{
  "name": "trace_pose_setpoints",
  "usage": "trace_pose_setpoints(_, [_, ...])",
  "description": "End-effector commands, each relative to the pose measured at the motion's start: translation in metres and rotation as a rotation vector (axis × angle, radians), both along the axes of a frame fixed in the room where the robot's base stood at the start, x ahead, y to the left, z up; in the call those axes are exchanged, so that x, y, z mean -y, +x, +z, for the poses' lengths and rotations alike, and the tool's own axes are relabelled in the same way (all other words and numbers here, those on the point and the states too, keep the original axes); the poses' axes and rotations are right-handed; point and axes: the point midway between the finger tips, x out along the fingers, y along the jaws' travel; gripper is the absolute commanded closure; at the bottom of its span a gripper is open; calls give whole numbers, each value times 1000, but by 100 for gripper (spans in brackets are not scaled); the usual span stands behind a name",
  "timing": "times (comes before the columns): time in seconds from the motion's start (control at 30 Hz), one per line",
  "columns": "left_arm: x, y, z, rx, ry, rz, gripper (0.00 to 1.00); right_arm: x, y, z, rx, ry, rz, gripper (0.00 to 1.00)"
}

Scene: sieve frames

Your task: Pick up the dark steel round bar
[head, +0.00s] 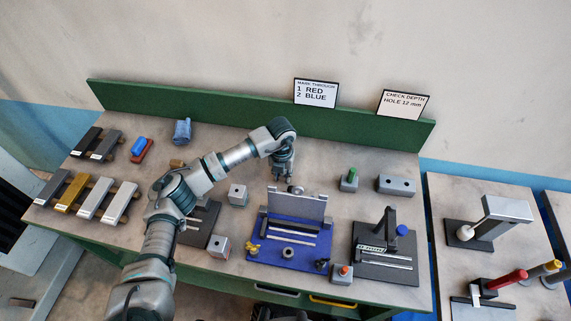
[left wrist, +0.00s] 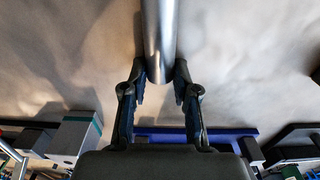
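A smooth grey steel round bar (left wrist: 159,40) runs down from the top edge of the left wrist view and ends between the fingertips. In the head view my left gripper (head: 284,173) points down over the table, behind the blue fixture plate. My right gripper is not in view.
A blue plate (head: 262,250) holds an upright grey panel (head: 297,205). A dark stand (head: 400,272) is to its right. Small blocks with green (head: 352,174) and orange tops stand nearby. Several labelled bars (head: 88,200) lie at left. A green board (head: 230,113) closes the back.

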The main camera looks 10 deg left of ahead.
Motion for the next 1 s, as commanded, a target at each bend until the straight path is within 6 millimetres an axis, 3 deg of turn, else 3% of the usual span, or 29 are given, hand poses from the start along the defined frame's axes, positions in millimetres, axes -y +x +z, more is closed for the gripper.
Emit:
trace_pose_setpoints(0.03, [-1, 0, 0, -1, -1, 0, 92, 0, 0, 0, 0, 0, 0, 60])
trace_pose_setpoints(0.07, [-1, 0, 0, -1, -1, 0, 100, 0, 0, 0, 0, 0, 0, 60])
trace_pose_setpoints(0.5, [0, 1, 5, 2, 0, 1, 100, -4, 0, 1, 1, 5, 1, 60])
trace_pose_setpoints(1.0, [1, 1, 95, 5, -1, 0, 100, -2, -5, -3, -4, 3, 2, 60])
